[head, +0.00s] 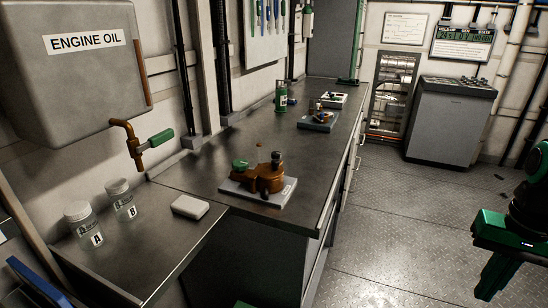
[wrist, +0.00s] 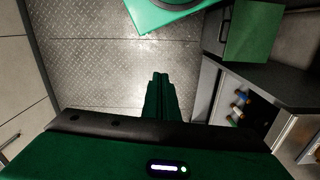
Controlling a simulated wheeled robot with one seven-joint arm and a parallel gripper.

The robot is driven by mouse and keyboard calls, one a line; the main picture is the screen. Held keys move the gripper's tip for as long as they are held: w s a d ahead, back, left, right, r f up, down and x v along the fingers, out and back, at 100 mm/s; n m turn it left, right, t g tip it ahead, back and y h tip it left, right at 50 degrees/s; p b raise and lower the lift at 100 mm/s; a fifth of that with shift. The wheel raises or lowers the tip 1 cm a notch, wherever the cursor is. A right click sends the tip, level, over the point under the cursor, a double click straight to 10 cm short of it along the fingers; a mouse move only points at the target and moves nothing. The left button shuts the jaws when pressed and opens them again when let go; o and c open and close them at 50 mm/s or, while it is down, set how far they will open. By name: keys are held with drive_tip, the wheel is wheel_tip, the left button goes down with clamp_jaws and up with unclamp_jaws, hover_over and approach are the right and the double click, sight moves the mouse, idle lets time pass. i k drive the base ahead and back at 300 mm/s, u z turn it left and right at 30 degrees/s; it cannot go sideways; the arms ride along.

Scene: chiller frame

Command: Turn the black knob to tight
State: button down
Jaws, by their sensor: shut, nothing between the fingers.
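A brown valve body (head: 264,179) sits on a pale plate (head: 286,193) on the dark counter in the head view. A small black knob (head: 277,157) stands up on its right side, and a green knob (head: 240,164) is on its left. Whether the black knob is tight cannot be told. My gripper (head: 489,288) is at the right edge of the head view, over the floor and well apart from the counter. In the wrist view the green fingers (wrist: 160,78) are together, with nothing between them. The valve is not visible in the wrist view.
A second small device (head: 319,118) and a green cylinder (head: 281,97) stand farther along the counter. Bottles A (head: 82,223) and B (head: 121,200) and a white box (head: 190,207) are nearer, below the engine oil tank (head: 85,65). The metal floor (head: 420,215) right of the counter is clear.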

sight(275, 155)
drive_tip(key=u, duration=1.95)
drive_tip(key=k, duration=1)
drive_tip(key=z, duration=0.95)
drive_tip(key=i, duration=1)
drive_tip(key=u, duration=0.05)
